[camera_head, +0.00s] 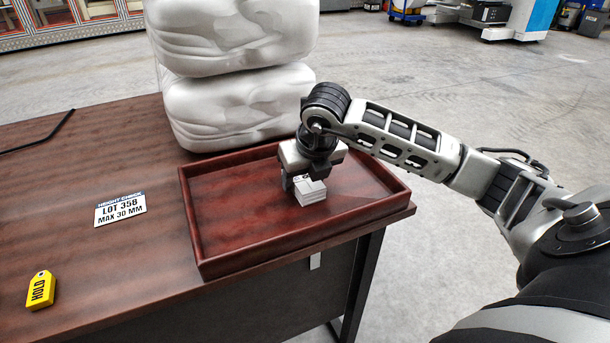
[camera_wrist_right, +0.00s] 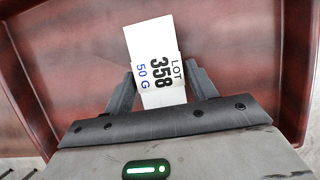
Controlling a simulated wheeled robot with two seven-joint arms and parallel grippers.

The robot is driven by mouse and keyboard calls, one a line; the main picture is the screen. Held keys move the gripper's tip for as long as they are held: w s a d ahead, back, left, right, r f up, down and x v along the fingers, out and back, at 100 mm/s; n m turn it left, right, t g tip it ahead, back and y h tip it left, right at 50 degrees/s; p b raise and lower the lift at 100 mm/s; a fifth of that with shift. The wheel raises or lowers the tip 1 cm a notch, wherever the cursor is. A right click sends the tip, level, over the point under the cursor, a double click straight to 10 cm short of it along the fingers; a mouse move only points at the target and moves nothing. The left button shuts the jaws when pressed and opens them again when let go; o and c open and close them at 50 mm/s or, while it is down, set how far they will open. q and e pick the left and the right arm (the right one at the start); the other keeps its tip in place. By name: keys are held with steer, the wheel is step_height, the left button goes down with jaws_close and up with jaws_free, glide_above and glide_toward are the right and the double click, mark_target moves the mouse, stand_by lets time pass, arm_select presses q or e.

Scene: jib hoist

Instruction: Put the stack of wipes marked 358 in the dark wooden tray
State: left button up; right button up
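The dark wooden tray (camera_head: 212,268) is a reddish-brown, low-walled tray at the right end of the table. Its floor also shows in the wrist view (camera_wrist_right: 60,60). The stack of wipes (camera_head: 311,193) is a small white block inside the tray's outline. In the wrist view its label (camera_wrist_right: 156,62) reads LOT 358, 50 G. My right gripper (camera_wrist_right: 160,78) points down over the tray, with a finger against each side of the stack. It looks shut on it. I cannot tell whether the stack touches the tray floor. My left gripper is not in view.
Two large white moulded blocks (camera_head: 235,105) are stacked behind the tray. A card (camera_head: 120,209) reading LOT 358, MAX 30 MM and a yellow HOLD tag (camera_head: 40,290) lie on the table (camera_head: 130,260) to the left. A black rod-like item (camera_head: 45,138) lies at far left.

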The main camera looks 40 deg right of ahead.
steer(key=shift+o, duration=0.7)
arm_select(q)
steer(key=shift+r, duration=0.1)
arm_select(e)
steer(key=shift+r, duration=0.1)
arm_select(q)
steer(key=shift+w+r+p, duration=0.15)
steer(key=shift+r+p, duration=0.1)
steer(key=shift+p, duration=0.5)
arm_select(e)
steer(key=v, duration=1.2)
